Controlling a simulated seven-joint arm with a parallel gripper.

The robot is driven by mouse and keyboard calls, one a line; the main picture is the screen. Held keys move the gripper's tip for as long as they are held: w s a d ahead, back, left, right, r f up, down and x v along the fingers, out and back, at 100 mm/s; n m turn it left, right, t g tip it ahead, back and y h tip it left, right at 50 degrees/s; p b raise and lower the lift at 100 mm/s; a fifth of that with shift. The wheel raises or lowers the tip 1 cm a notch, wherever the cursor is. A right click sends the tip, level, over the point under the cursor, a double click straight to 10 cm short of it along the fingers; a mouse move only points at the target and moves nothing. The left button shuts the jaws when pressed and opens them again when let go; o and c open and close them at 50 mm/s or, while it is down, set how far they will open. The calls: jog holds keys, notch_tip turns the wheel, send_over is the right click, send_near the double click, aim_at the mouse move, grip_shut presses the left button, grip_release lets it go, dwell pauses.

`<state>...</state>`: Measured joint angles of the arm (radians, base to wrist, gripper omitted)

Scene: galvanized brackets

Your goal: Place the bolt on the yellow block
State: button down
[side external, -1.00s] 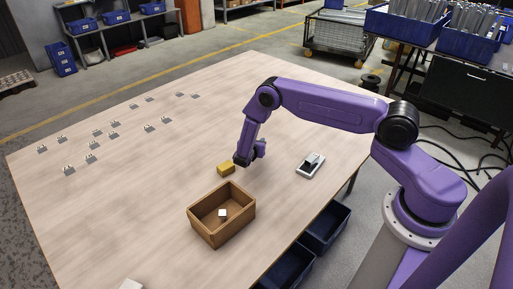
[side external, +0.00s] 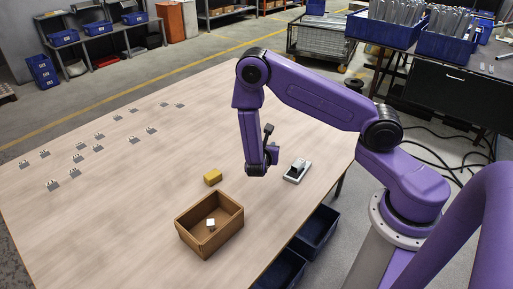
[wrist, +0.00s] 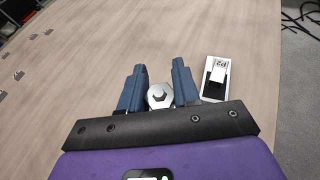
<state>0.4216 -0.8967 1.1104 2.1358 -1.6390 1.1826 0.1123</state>
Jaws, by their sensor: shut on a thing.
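My gripper (wrist: 159,92) is shut on the bolt (wrist: 160,96) in the wrist view. In the side view my gripper (side external: 262,172) hangs over the table, and the bolt cannot be made out there. The small yellow block (side external: 213,177) lies on the table to the left of my gripper, apart from it. The block is not visible in the wrist view.
A brown open box (side external: 190,235) with a small white piece (side external: 211,223) inside stands in front of the block. A white device (side external: 298,171) with a dark plate lies to the right of my gripper. Several brackets (side external: 78,158) are spread at the far left. The middle is clear.

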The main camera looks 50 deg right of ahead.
jog(key=w+a+r+n+t+y, duration=0.4)
jog(key=a+n, duration=0.1)
jog(key=a, duration=0.4)
send_over(212, 171)
jog(key=f, duration=0.8)
jog(key=shift+s+f, duration=0.35)
jog(key=shift+f, duration=0.05)
jog(key=shift+w+f, duration=0.4)
jog(key=shift+f, duration=0.1)
jog(key=shift+w+f, duration=0.1)
jog(key=shift+f, duration=1.45)
jog(key=shift+f, duration=0.1)
jog(key=c, duration=0.8)
grip_release()
